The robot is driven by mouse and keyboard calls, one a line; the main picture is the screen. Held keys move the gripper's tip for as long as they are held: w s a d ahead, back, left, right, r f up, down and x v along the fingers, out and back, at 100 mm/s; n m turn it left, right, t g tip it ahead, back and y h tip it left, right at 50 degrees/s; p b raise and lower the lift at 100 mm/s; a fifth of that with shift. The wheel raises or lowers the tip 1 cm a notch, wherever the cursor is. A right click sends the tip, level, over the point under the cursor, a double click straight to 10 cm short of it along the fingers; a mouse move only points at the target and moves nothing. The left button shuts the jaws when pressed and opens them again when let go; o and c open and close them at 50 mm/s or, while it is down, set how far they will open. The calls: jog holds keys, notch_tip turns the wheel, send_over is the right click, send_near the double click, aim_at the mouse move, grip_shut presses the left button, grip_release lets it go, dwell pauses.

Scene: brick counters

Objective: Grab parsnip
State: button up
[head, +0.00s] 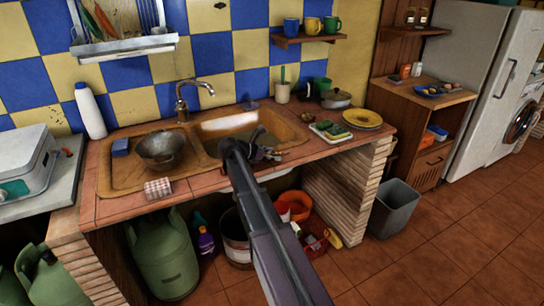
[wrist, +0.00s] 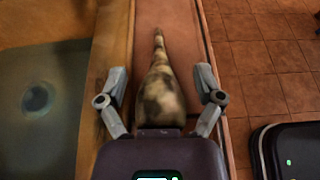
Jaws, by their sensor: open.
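The parsnip (wrist: 160,88) shows in the wrist view as a pale, brown-blotched root. It lies on the tiled counter strip beside the sink, with its thin tip pointing away from my gripper. My gripper (wrist: 161,80) is open, with one finger on each side of the parsnip's thick end and a visible gap on both sides. The near end of the parsnip is hidden behind the gripper body. In the head view my gripper (head: 265,153) is over the counter's front edge by the right sink basin, and my arm and gripper largely hide the parsnip there.
The sink basin (wrist: 40,70) is left of the parsnip; the counter edge drops to the tiled floor (wrist: 265,50) on the right. A metal bowl (head: 162,150), a faucet (head: 188,95), a sponge tray (head: 330,131) and yellow plates (head: 361,118) stand around the counter.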

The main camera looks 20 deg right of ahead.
jog(key=c, duration=1.2)
jog(key=shift+r, duration=0.2)
notch_tip(320, 180, up, 2)
jog(key=shift+r+p, duration=0.1)
jog(key=shift+p, duration=1.15)
jog(key=shift+r+p, duration=0.8)
jog(key=s+d, duration=0.9)
jog(key=s, duration=0.3)
jog(key=shift+s+d+r+p, duration=0.3)
jog(key=shift+d+r+p, duration=0.1)
jog(key=shift+p, duration=0.05)
